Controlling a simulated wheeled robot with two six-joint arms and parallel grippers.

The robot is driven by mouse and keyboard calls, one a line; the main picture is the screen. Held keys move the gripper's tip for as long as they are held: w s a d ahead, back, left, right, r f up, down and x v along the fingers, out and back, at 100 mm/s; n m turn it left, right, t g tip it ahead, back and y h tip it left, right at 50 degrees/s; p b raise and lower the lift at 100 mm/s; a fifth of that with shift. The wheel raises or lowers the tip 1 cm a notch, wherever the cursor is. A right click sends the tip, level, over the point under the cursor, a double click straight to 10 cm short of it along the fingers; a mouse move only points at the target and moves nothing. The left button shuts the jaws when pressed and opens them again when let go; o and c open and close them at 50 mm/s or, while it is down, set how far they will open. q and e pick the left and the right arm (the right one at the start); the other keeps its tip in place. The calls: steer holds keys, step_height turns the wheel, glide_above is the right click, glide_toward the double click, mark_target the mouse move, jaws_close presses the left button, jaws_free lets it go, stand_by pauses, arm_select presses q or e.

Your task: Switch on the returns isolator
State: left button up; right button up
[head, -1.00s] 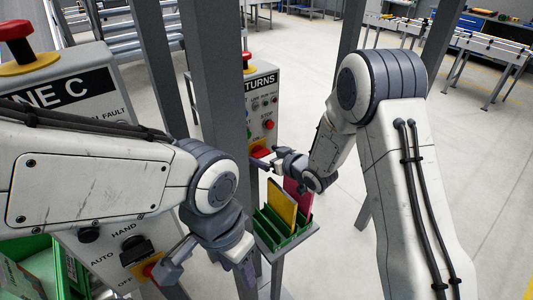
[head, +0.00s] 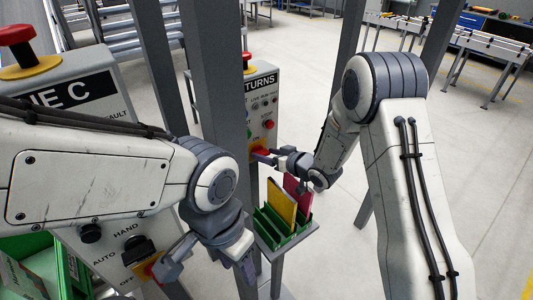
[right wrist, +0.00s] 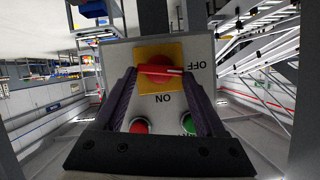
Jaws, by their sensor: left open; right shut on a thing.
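The returns panel (head: 262,100) is a grey box on a post in the middle of the head view. Its isolator is a red rotary knob (right wrist: 158,71) on a yellow plate (right wrist: 160,52) in the right wrist view. The knob's white line points right, to OFF; ON is printed below. My right gripper (head: 265,158) is shut on the knob, a finger at each end of it. In the head view the gripper partly hides the isolator. My left gripper (head: 208,268) is open and empty, in front of the nearer LINE C panel (head: 85,95).
A green rack (head: 270,232) with yellow and red boards stands just below my right gripper. The LINE C panel has another red-and-yellow switch (head: 147,268) beside my left gripper. Grey posts (head: 215,90) stand between the arms.

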steer(key=m, duration=0.1)
steer(key=m+y+p, duration=0.1)
steer(key=shift+w+d+m+g, duration=0.2)
steer(key=shift+d+m+g, duration=0.05)
steer(key=shift+m+g, duration=0.05)
steer(key=m, duration=0.1)
steer(key=y, duration=0.1)
steer(key=m+y, duration=0.1)
steer(key=shift+w+d+f+m+g+p, duration=0.15)
steer(key=shift+d+f+m+g+p, duration=0.1)
steer(key=shift+m+g+p, duration=0.1)
steer(key=m, duration=0.1)
steer(key=m+y, duration=0.1)
steer(key=shift+f+m+y+b, duration=0.3)
steer(key=shift+m, duration=0.05)
steer(key=m, duration=0.1)
steer(key=m+y+b, duration=0.1)
steer(key=m, duration=0.2)
steer(key=shift+w+d+f+y+b, duration=0.1)
steer(key=shift+f+y+b, duration=0.15)
steer(key=shift+y+b, duration=0.05)
steer(key=o, duration=1.3)
